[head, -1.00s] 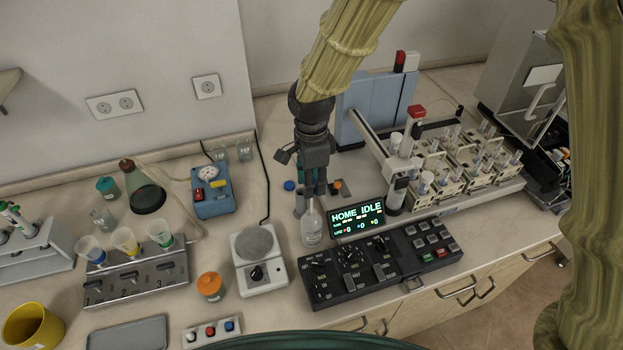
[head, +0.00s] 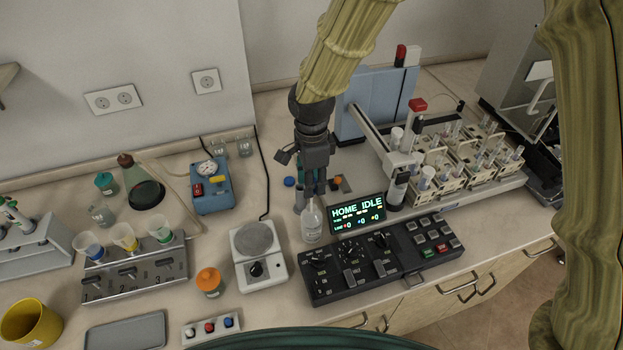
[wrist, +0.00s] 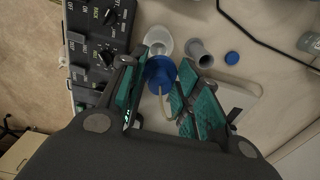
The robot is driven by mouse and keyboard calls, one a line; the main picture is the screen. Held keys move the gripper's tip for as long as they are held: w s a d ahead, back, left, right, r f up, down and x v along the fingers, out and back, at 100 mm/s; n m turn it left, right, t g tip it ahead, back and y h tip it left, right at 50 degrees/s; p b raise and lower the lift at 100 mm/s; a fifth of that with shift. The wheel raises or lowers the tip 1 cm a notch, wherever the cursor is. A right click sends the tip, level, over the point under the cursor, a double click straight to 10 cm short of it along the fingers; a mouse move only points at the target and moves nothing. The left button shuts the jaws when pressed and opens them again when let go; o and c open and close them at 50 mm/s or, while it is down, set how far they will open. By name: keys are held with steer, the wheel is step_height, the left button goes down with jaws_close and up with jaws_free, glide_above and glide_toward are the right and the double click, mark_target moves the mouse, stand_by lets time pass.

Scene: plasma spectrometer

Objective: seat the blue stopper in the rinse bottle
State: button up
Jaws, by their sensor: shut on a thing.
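The blue stopper (wrist: 160,70), with a pale bent tube on it, is between the teal-padded fingers of my gripper (wrist: 157,88) in the wrist view. The gripper is shut on it. The clear rinse bottle (head: 312,224) stands upright on the bench beside the display in the head view, with my gripper (head: 315,190) close above and behind its neck. In the wrist view, the bottle (wrist: 158,38) shows just past the stopper, partly covered by it. The stopper looks offset from the bottle; I cannot tell their height gap. In the head view the fingers hide the stopper.
A grey hollow cylinder (wrist: 200,54) stands close beside the bottle, with a loose blue cap (wrist: 232,58) beyond it. The black control panel (head: 380,262) and lit display (head: 357,214) are near the bottle on the right. A white balance (head: 258,262) stands to the left.

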mark_target(312, 199)
steer(key=shift+f+b, duration=1.85)
steer(key=shift+f, duration=1.7)
stand_by(0.4)
steer(key=o, duration=1.1)
steer(key=shift+c, duration=0.2)
steer(key=shift+r, duration=0.1)
step_height(312, 199, up, 12)
steer(key=shift+f, duration=0.1)
